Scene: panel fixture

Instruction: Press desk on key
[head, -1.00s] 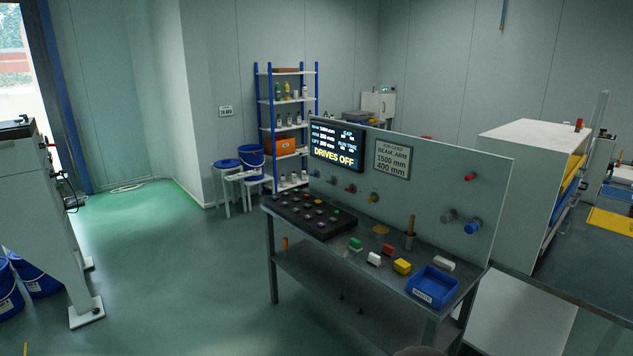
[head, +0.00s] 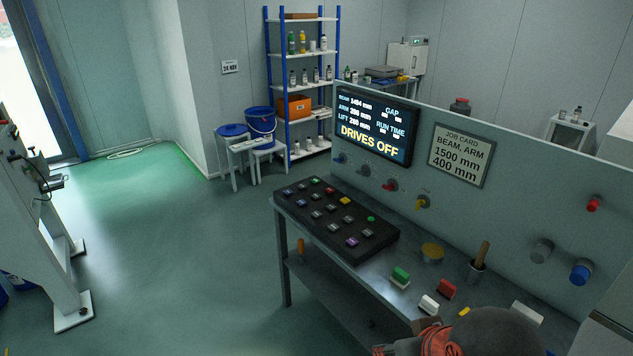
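The black key desk (head: 377,243) lies on the left end of the metal bench, with several small keys in rows. Most keys are grey; a green one (head: 315,180) is at the far left corner, and another green one (head: 371,219) is at the right side. Red, yellow and purple keys also show. Key labels are too small to read. The screen (head: 375,125) above reads "DRIVES OFF". A dark rounded part of my arm with orange marks shows at the bottom right, in front of the bench. My gripper's fingers are not visible.
A job card (head: 459,155) on the upright panel (head: 520,195) reads 1500 mm and 400 mm. Coloured knobs, including a blue one (head: 581,272), stick out of the panel.

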